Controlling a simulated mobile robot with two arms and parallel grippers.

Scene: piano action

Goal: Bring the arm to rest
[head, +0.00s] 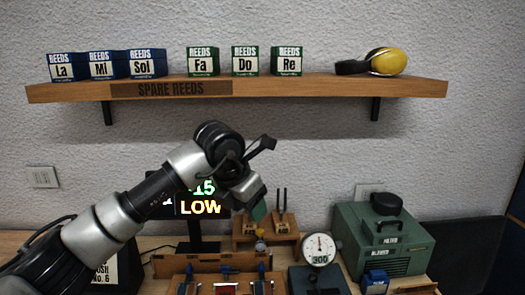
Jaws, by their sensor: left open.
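My left arm comes in from the lower left and reaches up over the bench. Its gripper (262,172) is in mid-air in front of the wall, below the shelf, with its fingers spread apart. No object shows between the fingers. A small green patch (258,211) shows just below the lower finger; I cannot tell whether it touches it. The arm hides part of the lit display (202,205), which reads "LOW". My right gripper is not in view.
A wooden shelf (420,88) holds blue and green reed boxes and yellow earmuffs (388,61). On the bench stand a round dial gauge (319,248), a green blower box (385,245), a small blue box (375,281) and a wooden rack (268,240). Space right of the gripper is clear.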

